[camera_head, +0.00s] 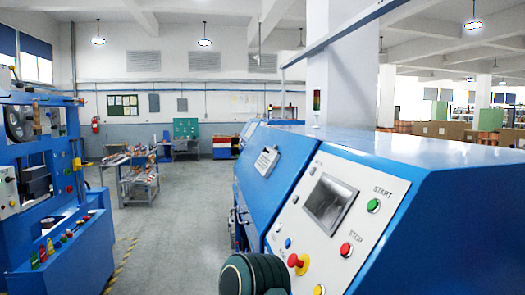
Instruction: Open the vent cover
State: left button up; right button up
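Neither of my grippers is in view. I cannot tell for certain which thing is the vent cover. Louvred grey panels (143,61) sit high on the far wall, well out of reach. On the right stands a large blue machine (440,205). Its sloped white control panel (325,215) has a dark screen, a green START button (374,205), a red STOP button (346,250) and a red-and-yellow knob (298,262). A blue sloped cover (285,175) behind the panel carries a small white plate (266,161) and looks closed. The machine's lower front is mostly hidden.
A dark green rounded part, which may be mine, blocks the bottom centre. Another blue machine (70,250) with coloured buttons stands on the left. A grey floor aisle (175,235) runs clear between the machines. A cart (138,185) with parts stands farther back.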

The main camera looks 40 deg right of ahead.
aim_at(268, 159)
jog(key=i, duration=0.7)
jog(key=i+z, duration=0.15)
jog(key=i, duration=0.55)
jog(key=i+z, duration=0.35)
jog(key=i, duration=0.3)
jog(key=i+j+z, duration=0.2)
jog(key=i+z, duration=0.15)
jog(key=i, duration=0.25)
jog(key=i+z, duration=0.7)
jog(key=i+j+z, duration=0.15)
jog(key=i+z, duration=0.15)
jog(key=i, duration=0.15)
